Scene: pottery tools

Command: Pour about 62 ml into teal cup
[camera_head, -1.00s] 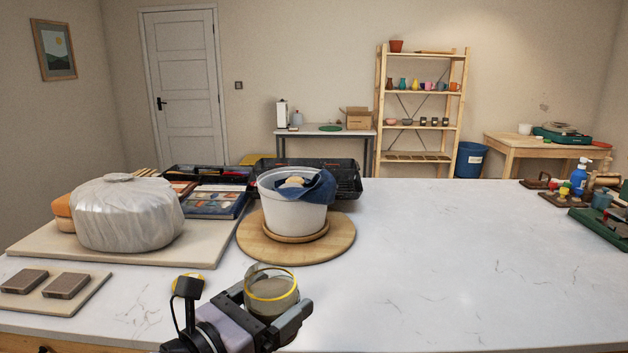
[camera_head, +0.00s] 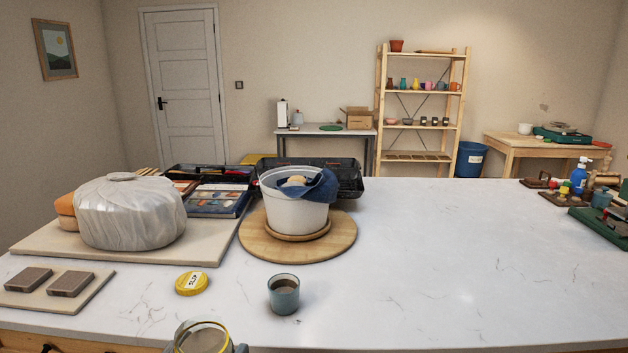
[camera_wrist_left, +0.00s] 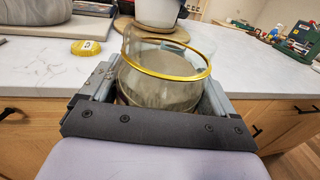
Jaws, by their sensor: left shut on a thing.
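In the left wrist view the jar (camera_wrist_left: 160,92) sits between the fingers, with grey-beige liquid inside, and looks about upright. The cup is not clearly visible there. My right gripper is not in view.
A yellow lid marked slip (camera_head: 191,284) lies left of the cup. A white bucket with a blue cloth (camera_head: 293,215) stands on a round wooden board behind. A wrapped clay lump (camera_head: 130,212) and two grey-brown blocks are at left. The table right of the cup is clear.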

